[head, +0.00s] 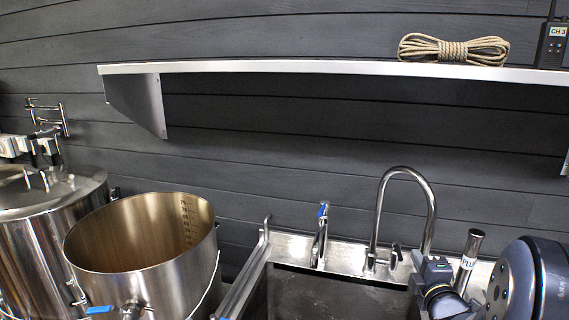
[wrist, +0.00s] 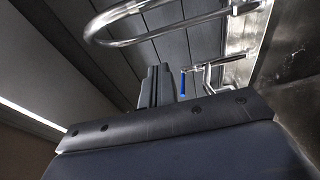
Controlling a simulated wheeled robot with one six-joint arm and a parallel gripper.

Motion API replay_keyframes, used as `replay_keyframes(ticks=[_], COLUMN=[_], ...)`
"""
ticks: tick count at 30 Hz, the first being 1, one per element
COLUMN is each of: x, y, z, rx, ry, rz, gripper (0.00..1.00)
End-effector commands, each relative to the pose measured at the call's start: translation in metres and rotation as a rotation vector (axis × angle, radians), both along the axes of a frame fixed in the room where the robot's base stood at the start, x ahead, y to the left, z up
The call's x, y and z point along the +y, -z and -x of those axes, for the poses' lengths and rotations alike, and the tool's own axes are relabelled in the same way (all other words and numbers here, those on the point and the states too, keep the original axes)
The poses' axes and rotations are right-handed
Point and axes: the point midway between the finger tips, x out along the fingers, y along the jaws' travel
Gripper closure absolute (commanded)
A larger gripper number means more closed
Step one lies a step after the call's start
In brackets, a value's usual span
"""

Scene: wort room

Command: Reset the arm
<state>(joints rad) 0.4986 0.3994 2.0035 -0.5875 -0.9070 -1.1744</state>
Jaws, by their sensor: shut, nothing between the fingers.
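My gripper (wrist: 157,84) shows in the wrist view as dark fingers beyond the broad grey gripper body. The fingers are together with nothing between them. In the head view my arm fills the lower right corner, in front of the sink's right end; the fingertips cannot be made out there. The gooseneck faucet (head: 384,205) stands just left of my arm in the head view. In the wrist view the curved faucet pipe (wrist: 130,42) crosses above the fingers, and a blue-handled tap (wrist: 183,85) shows to their right.
The sink (head: 330,295) lies below the faucet. An open steel kettle (head: 150,275) and a lidded vessel (head: 40,220) stand left. A wall shelf (head: 300,66) above holds coiled rope (head: 453,49) and a radio (head: 553,45). A labelled upright cylinder (head: 468,260) stands beside my arm.

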Motion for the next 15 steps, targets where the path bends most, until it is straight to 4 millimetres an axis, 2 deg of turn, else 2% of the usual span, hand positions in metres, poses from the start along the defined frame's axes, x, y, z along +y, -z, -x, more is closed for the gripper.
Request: replay_keyframes(ticks=[9, 15], x=[0.001, 0.003], y=[0.0, -0.001], z=[0.05, 0.074], rx=[-0.002, -0.002], ry=[0.003, 0.002], rz=[0.001, 0.001], gripper=[1.0, 1.0])
